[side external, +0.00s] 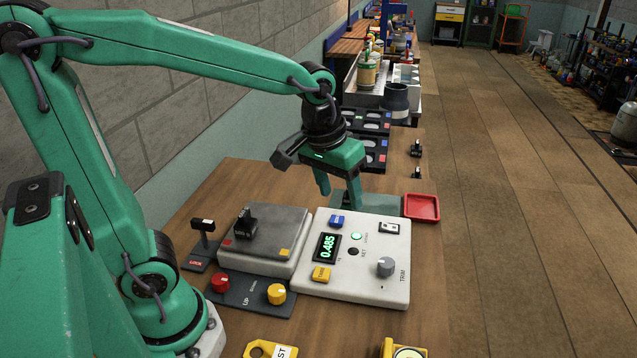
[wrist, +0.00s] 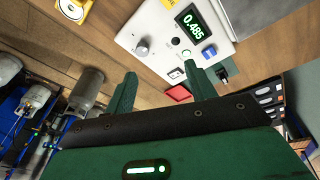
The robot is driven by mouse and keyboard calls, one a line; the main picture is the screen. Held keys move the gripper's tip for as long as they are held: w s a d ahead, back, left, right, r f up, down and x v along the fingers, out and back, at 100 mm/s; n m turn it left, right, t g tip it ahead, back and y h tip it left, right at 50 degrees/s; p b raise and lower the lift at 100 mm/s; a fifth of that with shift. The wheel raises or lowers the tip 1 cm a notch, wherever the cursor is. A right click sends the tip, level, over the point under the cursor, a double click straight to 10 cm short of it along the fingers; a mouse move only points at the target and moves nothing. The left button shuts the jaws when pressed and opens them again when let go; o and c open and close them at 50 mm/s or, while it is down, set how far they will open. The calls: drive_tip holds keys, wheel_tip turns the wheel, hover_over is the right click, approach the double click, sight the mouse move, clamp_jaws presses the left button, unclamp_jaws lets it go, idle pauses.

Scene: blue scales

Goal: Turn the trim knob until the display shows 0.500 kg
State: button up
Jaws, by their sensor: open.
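The grey trim knob (side external: 386,266) sits at the right of the white panel (side external: 352,286), beside the word TRIM. It also shows in the wrist view (wrist: 143,48), beyond my fingertips. The display (side external: 327,247) is lit green and reads 0.485; the same reading shows in the wrist view (wrist: 193,25). My gripper (side external: 339,201) is open and empty above the panel's back edge, behind the knob and apart from it. In the wrist view, my two fingers (wrist: 160,69) are spread, with nothing between them.
The panel also carries a blue button (side external: 337,221), a yellow button (side external: 321,274) and a green light (side external: 356,236). A grey scale (side external: 262,255) stands left of it. A red tray (side external: 422,207) lies behind right. Red (side external: 220,282) and yellow (side external: 277,294) knobs sit in front left.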

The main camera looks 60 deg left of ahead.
sight(387, 262)
drive_tip(key=w+d+f+n+g, duration=0.1)
drive_tip(key=w+f, duration=0.2)
drive_tip(key=w+d+f+n+g, duration=0.1)
drive_tip(key=w+d+f, duration=0.1)
drive_tip(key=w+f, duration=0.1)
drive_tip(key=w+d+f+n, duration=0.1)
drive_tip(key=w+d+f, duration=0.1)
drive_tip(key=w+f, duration=0.1)
drive_tip(key=shift+w+d+f+g, duration=0.1)
drive_tip(key=shift+w+f+g, duration=0.1)
drive_tip(key=shift+f+g, duration=0.2)
drive_tip(key=shift+f, duration=0.1)
drive_tip(key=shift+f, duration=3.8)
drive_tip(key=c, duration=1)
drive_tip(key=shift+o, duration=0.2)
